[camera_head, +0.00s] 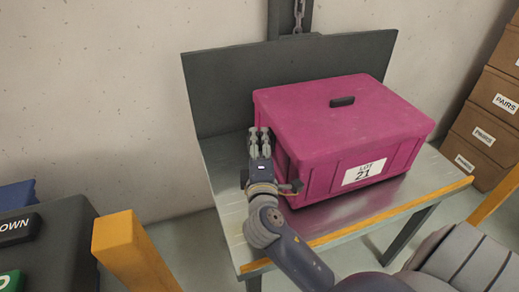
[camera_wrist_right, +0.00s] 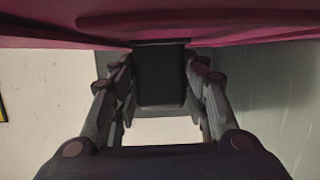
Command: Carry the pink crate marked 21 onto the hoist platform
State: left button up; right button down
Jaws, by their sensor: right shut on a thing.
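The pink crate (camera_head: 330,120) carries a white label reading LOT 21 and a dark handle on its lid. It stands upright over the metal hoist platform (camera_head: 232,205) and appears to rest on it, though its underside is hidden. My right gripper (camera_head: 260,135) is at the crate's left side. In the right wrist view, the fingers of my right gripper (camera_wrist_right: 160,95) are shut around a dark handle (camera_wrist_right: 158,75) below the pink crate rim (camera_wrist_right: 200,22). My left gripper is not in view.
A dark back plate (camera_head: 220,90) and a chain (camera_head: 298,15) stand behind the crate. A yellow post (camera_head: 130,255) and a control box (camera_head: 60,240) with a DOWN button are at left. Brown boxes marked PAIRS (camera_head: 490,110) are stacked at right.

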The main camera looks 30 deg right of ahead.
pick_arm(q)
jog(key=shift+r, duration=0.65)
pick_arm(e)
jog(key=shift+f, duration=0.25)
jog(key=c, duration=0.9)
grip_release()
jog(key=shift+f, duration=0.2)
jog(key=shift+c, duration=0.2)
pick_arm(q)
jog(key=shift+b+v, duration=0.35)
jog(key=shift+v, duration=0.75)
pick_arm(e)
jog(key=v, duration=1.2)
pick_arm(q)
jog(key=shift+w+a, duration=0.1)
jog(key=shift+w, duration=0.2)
